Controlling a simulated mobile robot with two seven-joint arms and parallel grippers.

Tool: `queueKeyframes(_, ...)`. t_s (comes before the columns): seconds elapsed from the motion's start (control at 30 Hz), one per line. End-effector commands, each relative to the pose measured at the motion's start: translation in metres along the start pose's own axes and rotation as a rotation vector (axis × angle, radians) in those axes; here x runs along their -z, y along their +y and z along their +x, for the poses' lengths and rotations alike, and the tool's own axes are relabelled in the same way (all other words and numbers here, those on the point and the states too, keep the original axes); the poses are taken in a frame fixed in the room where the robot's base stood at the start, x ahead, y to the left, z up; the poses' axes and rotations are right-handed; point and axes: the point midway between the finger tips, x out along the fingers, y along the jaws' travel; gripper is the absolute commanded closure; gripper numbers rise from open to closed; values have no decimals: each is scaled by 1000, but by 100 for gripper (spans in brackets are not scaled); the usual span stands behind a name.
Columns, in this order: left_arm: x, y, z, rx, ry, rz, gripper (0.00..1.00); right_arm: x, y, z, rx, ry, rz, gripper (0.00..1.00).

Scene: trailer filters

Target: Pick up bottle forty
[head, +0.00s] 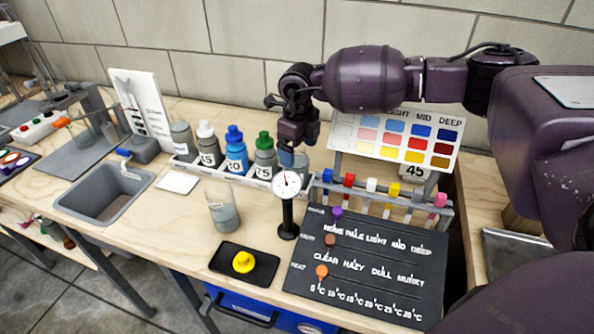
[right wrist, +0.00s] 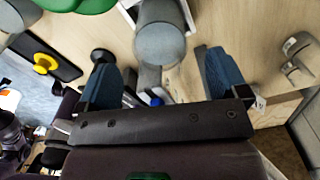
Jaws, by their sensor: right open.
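No label reading forty is legible. A row of bottles stands in a pale tray (head: 240,177): a grey one (head: 183,141), a white-capped one (head: 207,146), a blue-capped one (head: 235,150) and a green-capped one (head: 264,155). Another grey-blue container (head: 286,158) at the row's right end is partly hidden by my right gripper (head: 297,147). In the right wrist view my right gripper (right wrist: 163,75) is open, its two blue-padded fingers apart. A grey cylinder (right wrist: 160,40) shows just beyond and between the fingertips, not visibly gripped. My left gripper is not in view.
A dial gauge (head: 287,190) on a black stand is close in front of the gripper. A rack of coloured clips (head: 385,200), a color chart (head: 400,140) and a black board (head: 375,260) are right. A jar (head: 222,212), yellow knob (head: 243,262) and sink (head: 105,193) are left.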

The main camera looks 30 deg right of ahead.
Motion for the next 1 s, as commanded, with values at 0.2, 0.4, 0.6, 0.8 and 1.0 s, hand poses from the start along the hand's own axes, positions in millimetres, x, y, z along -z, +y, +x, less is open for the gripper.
queueKeyframes(0.2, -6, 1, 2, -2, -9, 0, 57, 2, 0, 32, -3, 5, 0, 8)
queueKeyframes(0.4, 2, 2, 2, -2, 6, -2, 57, 1, -1, 33, -1, 2, 1, 8)
queueKeyframes(0.6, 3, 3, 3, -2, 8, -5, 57, 2, -1, 33, -1, 2, 1, 29)
queueKeyframes(0.8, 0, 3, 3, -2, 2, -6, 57, 2, -1, 33, -1, 2, 1, 60)
queueKeyframes(1.0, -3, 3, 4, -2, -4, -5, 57, 1, -1, 32, -1, 1, 1, 75)
